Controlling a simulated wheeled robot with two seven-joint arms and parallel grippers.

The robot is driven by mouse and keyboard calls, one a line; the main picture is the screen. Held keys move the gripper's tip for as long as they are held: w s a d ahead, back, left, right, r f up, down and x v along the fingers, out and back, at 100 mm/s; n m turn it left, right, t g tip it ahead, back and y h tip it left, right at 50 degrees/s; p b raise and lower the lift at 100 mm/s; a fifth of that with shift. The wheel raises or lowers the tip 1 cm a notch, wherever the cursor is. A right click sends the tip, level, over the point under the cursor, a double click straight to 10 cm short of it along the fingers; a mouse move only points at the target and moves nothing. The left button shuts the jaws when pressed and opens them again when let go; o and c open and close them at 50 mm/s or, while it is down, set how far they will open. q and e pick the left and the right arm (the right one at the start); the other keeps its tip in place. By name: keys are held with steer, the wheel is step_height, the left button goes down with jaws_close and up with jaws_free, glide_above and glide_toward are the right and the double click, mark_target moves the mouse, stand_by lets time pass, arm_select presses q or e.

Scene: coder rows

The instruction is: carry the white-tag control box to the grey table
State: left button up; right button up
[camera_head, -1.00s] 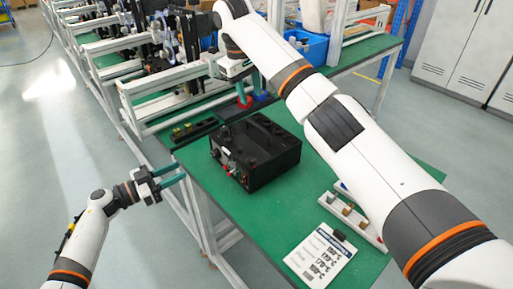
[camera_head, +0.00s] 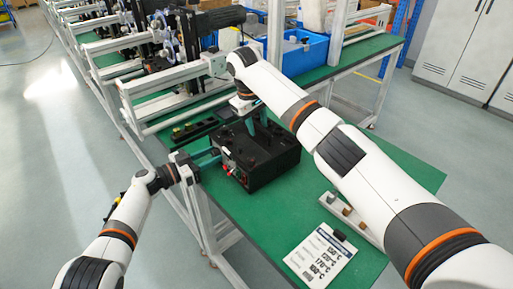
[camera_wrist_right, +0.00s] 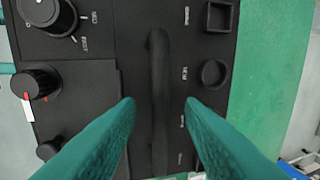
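A small white tag hangs by a red-marked knob in the right wrist view (camera_wrist_right: 28,108). My right gripper (camera_head: 252,124) is above the box, pointing down. In the right wrist view its open teal fingers (camera_wrist_right: 162,112) are on either side of the box's black top handle (camera_wrist_right: 159,85), with gaps visible. My left gripper (camera_head: 207,157) is open beside the box's left side; contact cannot be told. I cannot make out a grey table.
The green worktop (camera_head: 235,208) has a printed temperature sheet (camera_head: 321,255) and a white rack (camera_head: 350,217) near its front right. Aluminium frames (camera_head: 165,95) and blue bins (camera_head: 303,52) stand behind. Open floor (camera_head: 60,130) lies to the left.

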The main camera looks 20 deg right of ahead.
arm_select(q)
jaws_close()
arm_select(e)
jaws_close()
stand_by(1.0)
arm_select(q)
steer(key=shift+w+r, duration=0.15)
steer(key=shift+r, duration=0.1)
arm_select(e)
steer(key=shift+w+r, duration=0.15)
steer(key=shift+r, duration=0.15)
